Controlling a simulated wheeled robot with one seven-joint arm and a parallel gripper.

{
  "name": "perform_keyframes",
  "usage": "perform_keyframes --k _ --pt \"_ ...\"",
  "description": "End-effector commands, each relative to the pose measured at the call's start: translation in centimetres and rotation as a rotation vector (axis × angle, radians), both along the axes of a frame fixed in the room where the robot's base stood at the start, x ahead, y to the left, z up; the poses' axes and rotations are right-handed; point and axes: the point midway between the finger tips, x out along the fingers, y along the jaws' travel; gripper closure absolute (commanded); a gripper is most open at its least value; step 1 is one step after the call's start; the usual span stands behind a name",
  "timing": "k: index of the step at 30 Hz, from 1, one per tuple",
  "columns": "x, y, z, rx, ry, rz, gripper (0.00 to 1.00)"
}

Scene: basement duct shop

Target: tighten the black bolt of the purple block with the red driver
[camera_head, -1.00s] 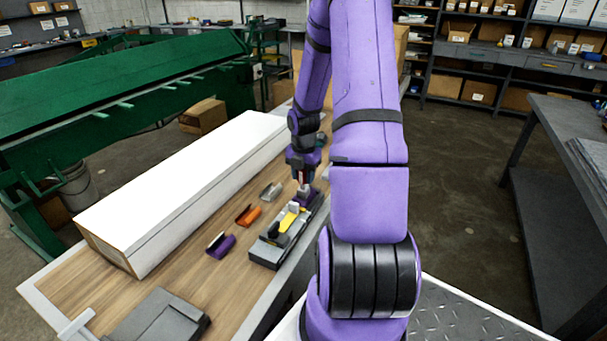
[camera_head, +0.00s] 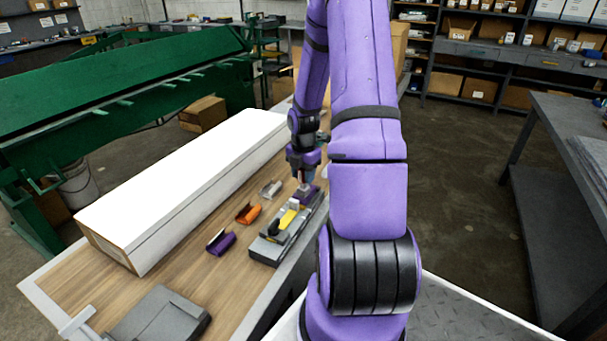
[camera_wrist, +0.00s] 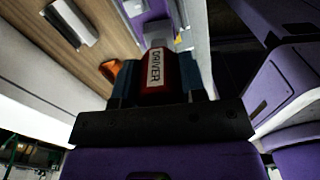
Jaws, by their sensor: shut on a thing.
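My gripper (camera_head: 304,178) points down over the far end of a dark tray on the bench. In the wrist view its blue fingers (camera_wrist: 162,82) are shut on the red driver (camera_wrist: 147,88), whose white label reads DRIVER. The purple block (camera_head: 307,194) is at the tray's far end, just below my gripper. Purple and grey surfaces also show past the driver in the wrist view. The black bolt and the driver's tip are hidden, so I cannot tell whether they touch.
The dark tray (camera_head: 267,251) also holds yellow and grey pieces. Purple (camera_head: 221,243), orange (camera_head: 248,214) and grey (camera_head: 270,189) cradles lie left of it. A long white box (camera_head: 185,185) runs along the bench's left side. A dark grey case (camera_head: 160,318) lies at the near end.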

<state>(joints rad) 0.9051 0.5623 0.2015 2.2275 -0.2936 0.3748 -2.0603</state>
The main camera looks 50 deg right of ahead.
Motion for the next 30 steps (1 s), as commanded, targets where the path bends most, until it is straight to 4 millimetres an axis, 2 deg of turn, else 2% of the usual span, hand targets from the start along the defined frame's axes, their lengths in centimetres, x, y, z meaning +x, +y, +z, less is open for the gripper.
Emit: perform_keyframes --k 4,14,24,30 --pt "0.04 0.01 0.02 -0.001 0.0 -0.117 0.85" --pt "0.02 -0.01 0.03 -0.001 0.0 -0.148 0.85" --pt "0.0 -0.04 0.03 -0.001 0.0 -0.431 0.85" --pt "0.0 -0.05 0.03 -0.001 0.0 -0.436 0.85"
